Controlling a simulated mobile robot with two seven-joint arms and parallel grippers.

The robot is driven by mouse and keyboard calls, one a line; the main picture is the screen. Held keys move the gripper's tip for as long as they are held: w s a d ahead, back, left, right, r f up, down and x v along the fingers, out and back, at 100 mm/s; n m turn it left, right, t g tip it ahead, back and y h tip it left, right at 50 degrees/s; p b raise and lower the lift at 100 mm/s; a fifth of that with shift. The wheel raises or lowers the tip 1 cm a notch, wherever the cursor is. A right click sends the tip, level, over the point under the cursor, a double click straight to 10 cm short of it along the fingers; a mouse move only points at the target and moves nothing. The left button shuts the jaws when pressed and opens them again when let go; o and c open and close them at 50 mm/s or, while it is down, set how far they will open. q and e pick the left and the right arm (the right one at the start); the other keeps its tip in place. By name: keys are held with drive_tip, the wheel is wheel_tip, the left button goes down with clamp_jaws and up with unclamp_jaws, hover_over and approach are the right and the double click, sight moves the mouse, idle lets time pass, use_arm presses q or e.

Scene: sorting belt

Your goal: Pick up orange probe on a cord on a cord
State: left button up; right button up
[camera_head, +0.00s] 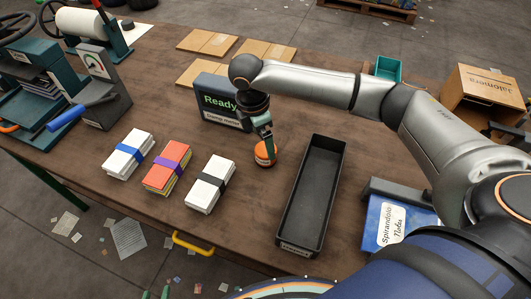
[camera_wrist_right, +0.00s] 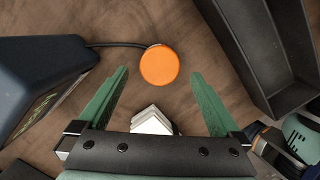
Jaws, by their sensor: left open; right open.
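The orange probe (camera_head: 264,155) is a round orange disc with a dark body, beside the dark display box (camera_head: 222,103) reading "Ready". In the right wrist view the orange face of the probe (camera_wrist_right: 159,64) lies between and slightly beyond the green fingertips. A black cord (camera_wrist_right: 115,44) runs from it to the box. My right gripper (camera_head: 264,136), on the arm coming in from the right, is just above the probe. Its fingers (camera_wrist_right: 160,73) are spread, with clear gaps on both sides of the orange face. My left gripper is not seen.
A long black tray (camera_head: 312,190) stands right of the probe. Banded bundles in white (camera_head: 129,155), orange (camera_head: 167,167) and white (camera_head: 210,184) lie to the left. Flat cardboard pieces (camera_head: 208,42) lie behind. A blue box (camera_head: 397,215) stands at right.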

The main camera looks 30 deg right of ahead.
sight(266, 154)
drive_tip(key=shift+d+f, duration=0.2)
drive_tip(key=shift+f, duration=1.2)
drive_tip(key=shift+d+f, duration=0.2)
drive_tip(key=shift+f, duration=1.15)
drive_tip(key=shift+c, duration=0.4)
drive_tip(key=c, duration=1.3)
drive_tip(key=shift+c, duration=0.5)
drive_tip(key=shift+r, duration=0.2)
